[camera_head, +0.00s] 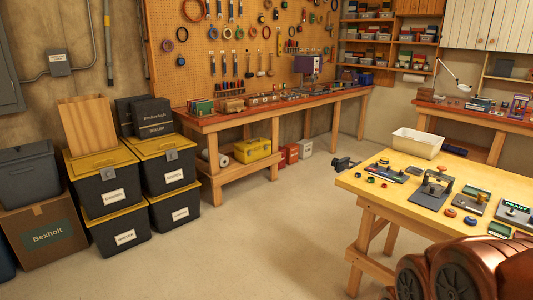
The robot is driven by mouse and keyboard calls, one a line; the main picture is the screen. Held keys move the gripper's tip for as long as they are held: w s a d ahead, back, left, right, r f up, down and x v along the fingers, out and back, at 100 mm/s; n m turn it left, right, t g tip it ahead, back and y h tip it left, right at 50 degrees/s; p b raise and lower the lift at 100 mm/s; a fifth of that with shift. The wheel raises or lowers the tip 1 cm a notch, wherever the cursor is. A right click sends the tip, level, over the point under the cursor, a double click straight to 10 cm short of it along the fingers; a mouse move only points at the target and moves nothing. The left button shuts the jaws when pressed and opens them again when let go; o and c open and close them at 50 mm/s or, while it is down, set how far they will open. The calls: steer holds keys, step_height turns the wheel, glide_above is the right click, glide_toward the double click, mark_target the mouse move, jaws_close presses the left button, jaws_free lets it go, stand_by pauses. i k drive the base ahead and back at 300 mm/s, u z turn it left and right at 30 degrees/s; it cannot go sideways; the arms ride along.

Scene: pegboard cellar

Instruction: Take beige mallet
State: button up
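I cannot pick out a beige mallet in this view. Several small hand tools (248,67) hang on the pegboard, too small to tell apart. The yellow-topped table (390,188) at the right carries several small items, among them a dark metal stand (432,190) and a green-labelled device (516,212). My gripper is not in view. A copper-coloured rounded part at the bottom right, likely my own arm, covers the near part of that table.
A long workbench (210,121) runs below the pegboard (200,40). Black bins with yellow lids (103,160) and a cardboard box (42,228) stand at the left. A white tub (417,143) sits at the yellow table's far edge. The middle floor (250,230) is clear.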

mark_target(271, 72)
steer(key=i, duration=6.2)
steer(key=z, duration=1.1)
steer(key=i, duration=3.95)
steer(key=u, duration=2.3)
